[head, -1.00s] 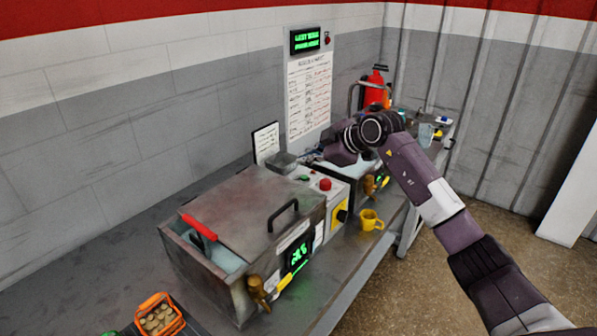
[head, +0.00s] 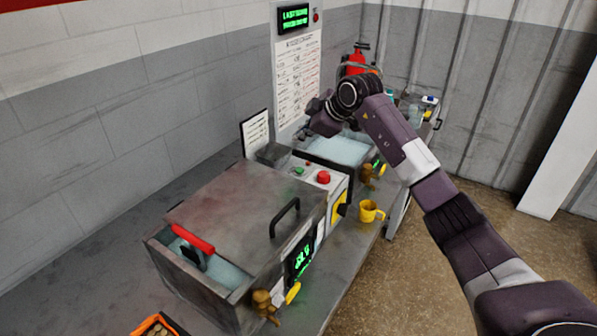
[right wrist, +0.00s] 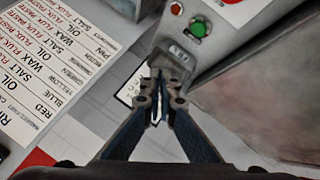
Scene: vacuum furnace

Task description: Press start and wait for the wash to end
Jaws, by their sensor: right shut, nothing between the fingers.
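The washer (head: 225,205) is a grey metal tank with a mostly closed lid, black handle and lit green display (head: 300,258) in the head view. Its text is too blurred to read. The control box (head: 335,192) beside it carries a green button (head: 298,171) and a large red knob (head: 323,177). The green button (right wrist: 198,28) and a small red one (right wrist: 177,8) show in the right wrist view. My right gripper (right wrist: 157,88) is shut and empty, apart from the green button, which lies up and right of its tips there. My left gripper is not in view.
A second open tank (head: 340,150) stands behind the control box. A yellow mug (head: 370,211) sits near the bench edge. A small grey box (head: 273,153) and a sign (head: 255,132) stand by the wall. An orange basket (head: 155,326) is at the lower left.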

